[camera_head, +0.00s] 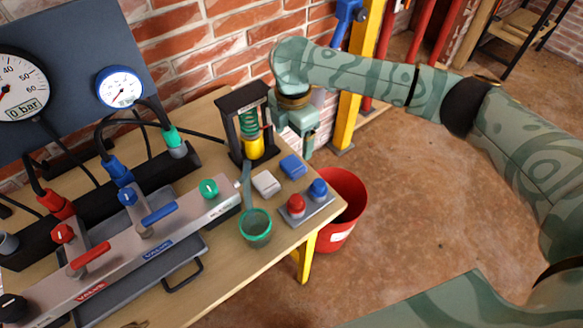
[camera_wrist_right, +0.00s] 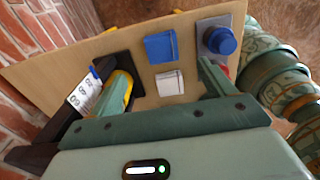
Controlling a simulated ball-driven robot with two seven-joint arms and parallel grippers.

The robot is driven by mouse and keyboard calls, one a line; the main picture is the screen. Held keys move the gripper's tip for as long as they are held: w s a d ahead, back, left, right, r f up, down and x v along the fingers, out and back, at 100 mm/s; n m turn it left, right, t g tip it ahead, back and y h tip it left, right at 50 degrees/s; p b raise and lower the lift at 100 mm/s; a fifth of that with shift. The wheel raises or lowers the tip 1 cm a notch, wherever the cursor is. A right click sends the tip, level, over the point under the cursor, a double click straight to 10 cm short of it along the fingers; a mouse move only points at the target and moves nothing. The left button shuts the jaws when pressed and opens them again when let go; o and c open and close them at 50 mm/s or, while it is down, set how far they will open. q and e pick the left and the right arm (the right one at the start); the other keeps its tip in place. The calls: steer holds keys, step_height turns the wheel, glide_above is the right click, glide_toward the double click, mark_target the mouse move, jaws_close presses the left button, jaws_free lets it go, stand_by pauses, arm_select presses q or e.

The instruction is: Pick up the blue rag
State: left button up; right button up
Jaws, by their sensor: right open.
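The blue rag (camera_head: 293,166) lies as a small folded square on the wooden table, near its right edge. In the right wrist view the blue rag (camera_wrist_right: 160,46) lies ahead of the gripper, beyond the white folded rag (camera_wrist_right: 170,83). My right gripper (camera_head: 296,143) is open and above the far right edge of the table, behind the blue rag and apart from it. Nothing shows between its fingers. My left gripper is not in view.
A black-framed stand with a green spring and yellow cylinder (camera_head: 254,146) stands left of the gripper. A button box (camera_head: 305,208) and a green cup (camera_head: 256,228) are near the front edge. A red bucket (camera_head: 345,190) stands on the floor. A valve panel (camera_head: 150,235) fills the left.

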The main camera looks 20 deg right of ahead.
mark_target(293, 164)
step_height(293, 164, down, 4)
steer(key=shift+r+b, duration=0.1)
steer(key=shift+b, duration=0.5)
steer(key=f+b, duration=0.3)
steer(key=f, duration=0.2)
steer(key=shift+s+f+b, duration=0.15)
steer(key=shift+s+b, duration=0.05)
steer(key=shift+b, duration=0.1)
steer(key=shift+r, duration=0.2)
steer(key=shift+c, duration=0.6)
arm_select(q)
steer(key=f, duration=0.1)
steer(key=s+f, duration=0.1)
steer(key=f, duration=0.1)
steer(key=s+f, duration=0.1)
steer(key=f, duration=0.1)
arm_select(e)
steer(key=c, duration=0.9)
